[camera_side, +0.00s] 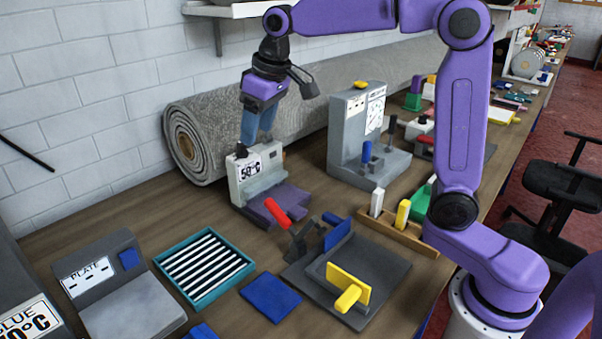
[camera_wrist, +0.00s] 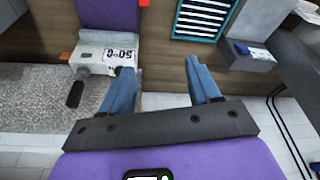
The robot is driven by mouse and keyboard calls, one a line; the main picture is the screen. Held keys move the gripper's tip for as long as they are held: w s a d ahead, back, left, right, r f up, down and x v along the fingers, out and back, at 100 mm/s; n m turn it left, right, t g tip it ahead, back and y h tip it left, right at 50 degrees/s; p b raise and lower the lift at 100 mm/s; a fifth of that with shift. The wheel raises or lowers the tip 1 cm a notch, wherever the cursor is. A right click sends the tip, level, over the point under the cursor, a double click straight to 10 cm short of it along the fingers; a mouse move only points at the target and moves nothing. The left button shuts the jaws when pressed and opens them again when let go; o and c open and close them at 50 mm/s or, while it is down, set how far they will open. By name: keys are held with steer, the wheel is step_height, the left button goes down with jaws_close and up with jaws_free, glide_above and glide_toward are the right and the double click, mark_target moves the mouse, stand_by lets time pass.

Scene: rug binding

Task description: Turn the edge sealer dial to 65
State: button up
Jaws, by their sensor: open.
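A small pale grey machine (camera_side: 258,170) with a label reading "50°C" and a purple base stands on the bench in front of the rolled rug. I take it for the edge sealer, though no readable label names it. A dark knob (camera_side: 241,151) sticks up from its top left; it also shows in the wrist view as a black stub (camera_wrist: 75,94). My gripper (camera_side: 258,138) points down just above the machine's top, to the right of the knob. In the wrist view my gripper (camera_wrist: 158,76) has its blue fingers spread with nothing between them; the knob lies outside them, to the left.
A grey rug roll (camera_side: 215,115) lies behind. A taller grey machine (camera_side: 352,132) stands to the right. A red-handled tool (camera_side: 275,210), a teal tray (camera_side: 198,262), a blue pad (camera_side: 270,297) and a yellow-handled block (camera_side: 346,287) are in front. Bare bench lies left of the machine.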

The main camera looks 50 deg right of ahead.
steer(key=s+a+f+n+g, duration=0.1)
steer(key=s+f, duration=0.4)
steer(key=s, duration=0.7)
steer(key=shift+s+a+n, duration=0.4)
steer(key=shift+a+n, duration=0.05)
steer(key=shift+n, duration=0.85)
steer(key=shift+f, duration=0.1)
